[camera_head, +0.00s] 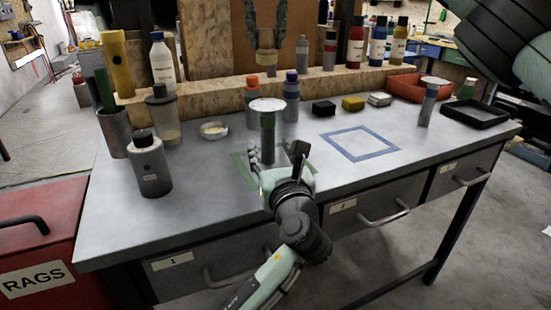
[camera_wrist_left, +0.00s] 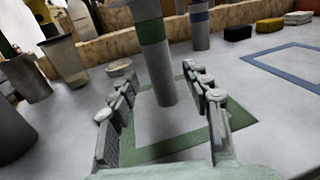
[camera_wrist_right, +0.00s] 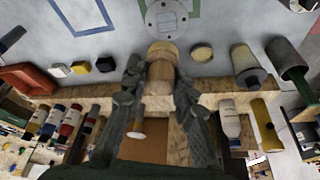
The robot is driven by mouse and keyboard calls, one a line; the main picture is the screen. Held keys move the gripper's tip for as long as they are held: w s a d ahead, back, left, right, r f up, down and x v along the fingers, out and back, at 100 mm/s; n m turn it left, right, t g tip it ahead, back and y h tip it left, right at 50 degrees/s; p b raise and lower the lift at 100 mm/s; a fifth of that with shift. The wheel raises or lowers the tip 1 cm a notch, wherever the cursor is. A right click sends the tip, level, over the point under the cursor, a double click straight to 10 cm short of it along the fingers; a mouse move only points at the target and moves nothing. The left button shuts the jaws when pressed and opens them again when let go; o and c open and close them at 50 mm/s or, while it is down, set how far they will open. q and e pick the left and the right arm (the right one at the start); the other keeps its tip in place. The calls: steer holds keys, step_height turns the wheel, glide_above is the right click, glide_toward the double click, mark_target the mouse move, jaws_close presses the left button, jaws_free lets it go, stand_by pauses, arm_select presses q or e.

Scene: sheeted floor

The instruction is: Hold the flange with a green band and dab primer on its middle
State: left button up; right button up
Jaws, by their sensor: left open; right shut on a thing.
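The flange with a green band (camera_head: 268,125) stands upright on the table inside a green taped square (camera_head: 239,164). Its round pale top (camera_wrist_right: 166,16) shows in the right wrist view. My left gripper (camera_head: 276,154) is open low at the near side of the flange. In the left wrist view its fingers lie left and right of the grey stem (camera_wrist_left: 160,78), with gaps showing. My right gripper (camera_head: 266,28) is shut on a wooden-handled dabber (camera_wrist_right: 160,72), held above and behind the flange in the head view.
A blue taped square (camera_head: 360,144) lies clear at right. A shallow round dish (camera_head: 214,129), a lidded cup (camera_head: 163,116) and a grey can (camera_head: 149,165) stand at left. Blue-banded (camera_head: 291,97) and orange-topped (camera_head: 252,95) pieces stand close behind the flange. A wooden ledge (camera_head: 222,91) runs behind.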

mark_target(265, 134)
arm_select(q)
steer(key=w, duration=0.2)
steer(key=w+a, duration=0.1)
steer(key=w, duration=0.4)
steer(key=shift+w+a, duration=0.2)
steer(key=shift+w, duration=0.1)
jaws_close()
stand_by(0.4)
